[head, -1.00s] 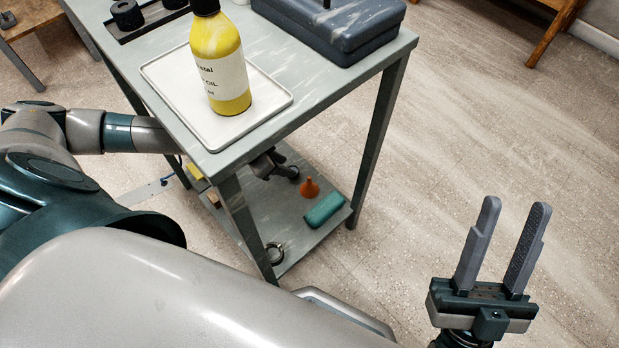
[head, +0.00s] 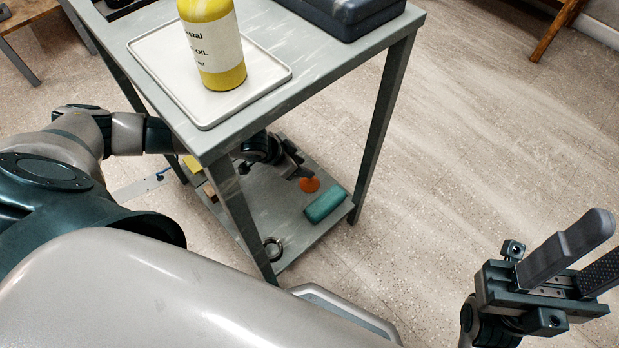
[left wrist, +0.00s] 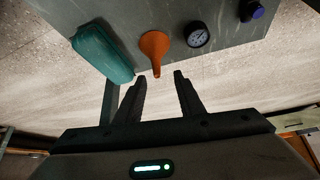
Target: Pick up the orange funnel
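The orange funnel (head: 309,185) stands on the cart's lower shelf. It also shows in the left wrist view (left wrist: 154,45), its narrow spout pointing toward my fingers. My left gripper (head: 298,166) reaches under the cart's top and is beside the funnel in the head view. In the left wrist view its two fingers (left wrist: 160,78) are apart and empty, with the spout's tip close to the gap between them. The cart's top partly hides this arm. My right gripper (head: 610,245) is open and empty at the right, over the floor.
On the lower shelf (head: 250,205) are a teal case (head: 325,205), a dark ring (head: 273,248), and a round gauge (left wrist: 197,36) beside the funnel. A yellow oil bottle (head: 212,45) stands on a white tray (head: 165,65) on top, near a dark blue box (head: 350,15).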

